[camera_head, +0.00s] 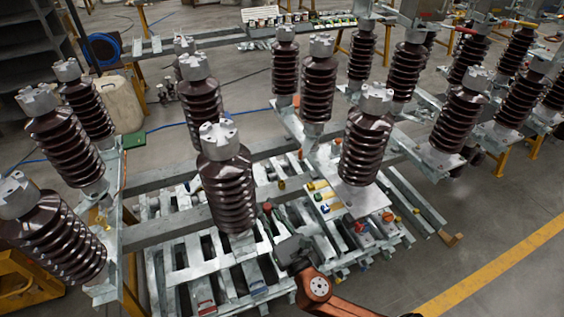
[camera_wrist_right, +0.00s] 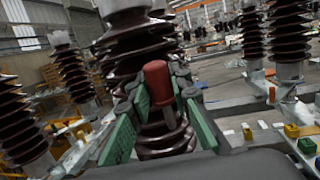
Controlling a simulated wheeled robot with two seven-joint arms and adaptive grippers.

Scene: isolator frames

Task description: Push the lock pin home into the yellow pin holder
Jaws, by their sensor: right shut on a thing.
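The lock pin has a red rounded handle (camera_wrist_right: 157,84) and a grey shank below it. In the right wrist view it stands nearly upright between the green fingers of my right gripper (camera_wrist_right: 160,110), which is shut on it. In the head view my right gripper (camera_head: 278,228) reaches in from the lower right, and the red handle (camera_head: 267,208) shows at its tip, beside a brown insulator. Several small yellow parts (camera_head: 318,185) lie on the plate to the right; I cannot tell which is the pin holder. A yellow block (camera_wrist_right: 292,131) shows at right in the wrist view. My left gripper is out of view.
Tall brown ribbed insulators (camera_head: 227,185) stand close around the gripper on a grey metal frame (camera_head: 160,232). A plate with small colored parts (camera_head: 360,201) lies to the right. Open floor with a yellow line (camera_head: 490,268) is at lower right.

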